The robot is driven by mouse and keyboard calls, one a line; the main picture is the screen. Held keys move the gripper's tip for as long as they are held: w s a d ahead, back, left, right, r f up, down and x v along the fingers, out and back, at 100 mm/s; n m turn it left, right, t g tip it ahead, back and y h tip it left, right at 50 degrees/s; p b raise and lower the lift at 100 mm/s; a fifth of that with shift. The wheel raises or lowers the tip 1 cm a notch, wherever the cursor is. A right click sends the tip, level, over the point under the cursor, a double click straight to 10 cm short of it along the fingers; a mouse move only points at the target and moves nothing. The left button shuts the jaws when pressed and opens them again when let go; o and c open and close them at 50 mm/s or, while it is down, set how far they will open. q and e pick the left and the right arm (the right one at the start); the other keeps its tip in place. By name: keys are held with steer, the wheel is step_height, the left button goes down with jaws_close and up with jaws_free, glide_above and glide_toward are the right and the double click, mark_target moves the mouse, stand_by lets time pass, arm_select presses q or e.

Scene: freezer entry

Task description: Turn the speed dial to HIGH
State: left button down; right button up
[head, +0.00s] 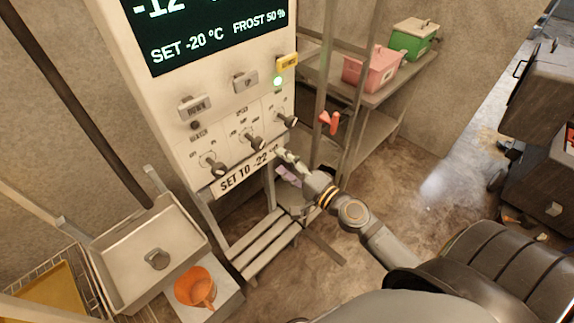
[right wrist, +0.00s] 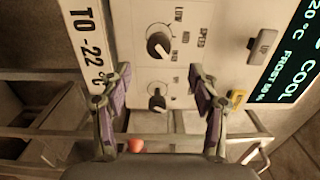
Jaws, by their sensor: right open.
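The speed dial (head: 250,141) is the middle of three dark knobs on the white control panel (head: 185,72). In the right wrist view the speed dial (right wrist: 158,45) shows beside the words LOW and SPEED; I cannot tell its setting surely. The right-hand knob (head: 288,121) also shows in the wrist view (right wrist: 157,96), lying between my fingers in the picture. My right gripper (head: 284,155) is open and empty, in front of the panel's lower edge, below the knobs; its two fingers (right wrist: 160,78) are wide apart. My left gripper is out of view.
A sign reading SET TO -22 °C (head: 247,173) is under the knobs. Buttons and a yellow switch (head: 287,62) sit above. A steel tray (head: 140,240) and orange jug (head: 196,287) are at lower left.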

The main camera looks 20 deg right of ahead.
steer(key=shift+s+d+f, duration=0.1)
steer(key=shift+s+d, duration=0.05)
steer(key=shift+s, duration=0.3)
steer(key=shift+w, duration=0.1)
steer(key=s+d+f+n+g+h, duration=0.2)
steer(key=s+d+f+g, duration=0.1)
steer(key=f, duration=0.9)
steer(key=s+d+f+n+g+h, duration=0.2)
steer(key=s+d+f, duration=0.15)
steer(key=f, duration=0.95)
steer(key=s+d+f+n+g+h, duration=0.2)
steer(key=s+d+f+g, duration=0.15)
steer(key=f, duration=0.85)
steer(key=s+a+f+n+g, duration=0.1)
steer(key=s+f+n+g, duration=0.1)
steer(key=s+f, duration=0.4)
steer(key=s+a+f+n+g, duration=0.1)
steer(key=s+f+n+g, duration=0.2)
steer(key=s, duration=0.9)
steer(key=s+f+n+g+h, duration=0.1)
steer(key=s+f+n+g, duration=0.1)
steer(key=s+f, duration=0.7)
steer(key=shift+s+a+f+n+b, duration=0.15)
steer(key=shift+a+f+n+b, duration=0.25)
steer(key=shift+n, duration=0.2)
